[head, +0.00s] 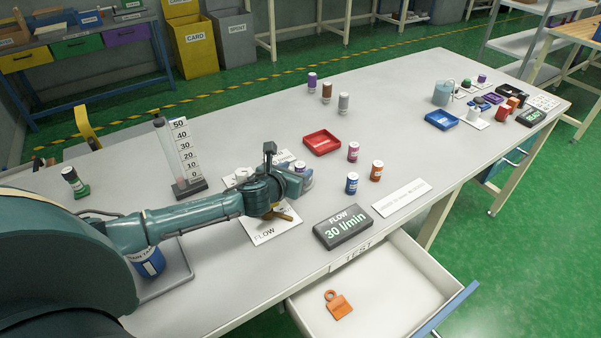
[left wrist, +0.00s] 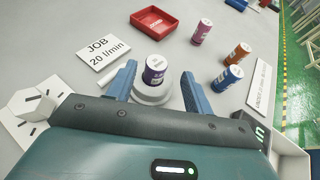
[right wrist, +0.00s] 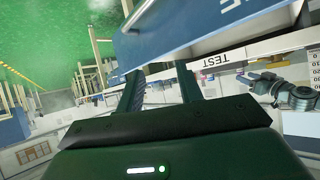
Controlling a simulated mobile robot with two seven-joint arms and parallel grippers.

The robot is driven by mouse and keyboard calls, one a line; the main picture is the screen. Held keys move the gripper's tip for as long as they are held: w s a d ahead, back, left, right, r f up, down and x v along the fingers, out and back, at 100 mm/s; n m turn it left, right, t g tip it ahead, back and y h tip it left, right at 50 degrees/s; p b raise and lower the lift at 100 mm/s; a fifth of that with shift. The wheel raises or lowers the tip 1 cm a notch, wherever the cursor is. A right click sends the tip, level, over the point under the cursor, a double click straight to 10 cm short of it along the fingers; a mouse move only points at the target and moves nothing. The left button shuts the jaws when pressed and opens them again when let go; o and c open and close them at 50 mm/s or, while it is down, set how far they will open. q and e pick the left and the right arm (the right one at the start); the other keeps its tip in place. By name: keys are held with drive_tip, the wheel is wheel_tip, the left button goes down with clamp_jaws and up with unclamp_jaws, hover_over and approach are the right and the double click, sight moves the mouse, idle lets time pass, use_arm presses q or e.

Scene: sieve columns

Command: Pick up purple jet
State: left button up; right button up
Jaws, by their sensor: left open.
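The purple jet (left wrist: 155,70) is a small dark purple cylinder with a white label and pale top. It stands upright on a round white seat (left wrist: 152,95) in the left wrist view. In the head view only a bit of the jet (head: 299,166) shows behind my left gripper (head: 302,179). In the left wrist view the blue fingers of the left gripper (left wrist: 159,78) are apart, one on each side of the jet, with visible gaps. My right gripper (right wrist: 157,76) is open and empty, away from the jet, near the TEST drawer (right wrist: 213,62).
Blue (head: 352,183), orange (head: 376,171) and magenta (head: 353,151) jets stand right of the gripper. A red tray (head: 322,142) lies behind. The flow display (head: 342,226) is in front. A scale column (head: 181,160) stands left. An open drawer holds an orange tag (head: 338,305).

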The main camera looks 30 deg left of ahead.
sight(298, 167)
use_arm(q)
drive_tip(key=shift+a+b+x, duration=0.15)
drive_tip(key=shift+x, duration=1.35)
drive_tip(key=shift+a+b+x, duration=0.1)
drive_tip(key=shift+b+x, duration=0.05)
drive_tip(key=shift+x, duration=1.4)
drive_tip(key=shift+s, duration=0.1)
drive_tip(key=c, duration=1.1)
